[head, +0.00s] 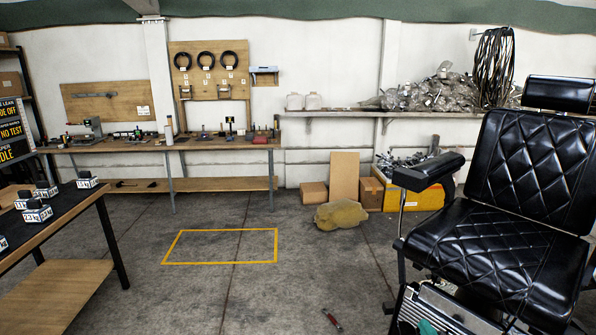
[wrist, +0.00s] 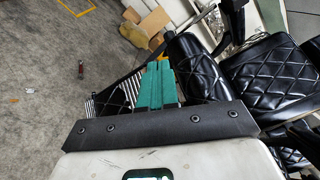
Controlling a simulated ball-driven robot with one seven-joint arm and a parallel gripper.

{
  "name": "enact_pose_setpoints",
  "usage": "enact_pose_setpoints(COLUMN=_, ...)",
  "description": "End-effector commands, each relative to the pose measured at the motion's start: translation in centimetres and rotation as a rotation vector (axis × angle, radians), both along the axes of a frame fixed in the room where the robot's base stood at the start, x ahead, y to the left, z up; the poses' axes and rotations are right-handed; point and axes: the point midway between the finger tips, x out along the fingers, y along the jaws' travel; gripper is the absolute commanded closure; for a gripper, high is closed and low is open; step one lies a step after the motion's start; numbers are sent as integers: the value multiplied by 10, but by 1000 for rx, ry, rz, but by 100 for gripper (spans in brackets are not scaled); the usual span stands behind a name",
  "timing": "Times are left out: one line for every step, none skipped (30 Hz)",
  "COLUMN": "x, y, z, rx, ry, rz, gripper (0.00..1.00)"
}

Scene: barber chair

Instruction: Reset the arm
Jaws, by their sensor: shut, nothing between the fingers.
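My gripper (wrist: 157,85) shows in the wrist view with its two green fingers together and nothing between them. Its fingers point toward the black barber chair (wrist: 195,62), with the chair's footrest area and seat behind and around them; I cannot tell whether they touch it. In the head view, a small teal tip (head: 428,327) at the bottom edge, in front of the chair, looks like my gripper. The rest of my arm is hidden there. The barber chair (head: 500,245) fills the right side of the head view, with a quilted black seat, back and armrest.
A red-handled tool (head: 332,320) lies on the floor left of the chair. A black-topped table (head: 75,205) with labelled weights stands at the left. A workbench (head: 215,143) lines the back wall. Boxes and a sack (head: 341,215) sit behind. The yellow-outlined floor (head: 220,246) is clear.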

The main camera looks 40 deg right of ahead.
Motion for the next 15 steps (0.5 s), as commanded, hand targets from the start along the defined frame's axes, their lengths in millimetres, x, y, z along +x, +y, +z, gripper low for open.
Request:
enact_pose_setpoints(x=13, y=35, z=-5, rx=-100, ry=103, rz=142, gripper=100)
enact_pose_setpoints(x=18, y=54, z=-8, rx=-160, ry=164, rz=225, gripper=100)
enact_pose_setpoints(x=24, y=81, z=-12, rx=-241, ry=246, rz=335, gripper=100)
enact_pose_setpoints(x=26, y=102, z=-16, rx=-303, ry=304, rz=417, gripper=100)
enact_pose_setpoints(x=27, y=123, z=-21, rx=-364, ry=365, rz=500, gripper=100)
enact_pose_setpoints(x=25, y=149, z=-28, rx=-448, ry=444, rz=611, gripper=100)
enact_pose_setpoints(x=22, y=169, z=-34, rx=-510, ry=503, rz=695, gripper=100)
enact_pose_setpoints(x=16, y=189, z=-40, rx=-573, ry=562, rz=780, gripper=100)
enact_pose_setpoints(x=7, y=214, z=-47, rx=-660, ry=642, rz=892, gripper=100)
enact_pose_setpoints(x=-2, y=232, z=-53, rx=-725, ry=703, rz=978, gripper=100)
enact_pose_setpoints(x=-13, y=247, z=-58, rx=-789, ry=763, rz=1061, gripper=100)
enact_pose_setpoints(x=-29, y=267, z=-64, rx=-870, ry=839, rz=1171, gripper=100)
enact_pose_setpoints(x=-42, y=280, z=-68, rx=-929, ry=896, rz=1249, gripper=100)
enact_pose_setpoints(x=-56, y=291, z=-70, rx=-987, ry=951, rz=1325, gripper=100)
enact_pose_setpoints(x=-75, y=304, z=-71, rx=-1058, ry=1020, rz=1419, gripper=100)
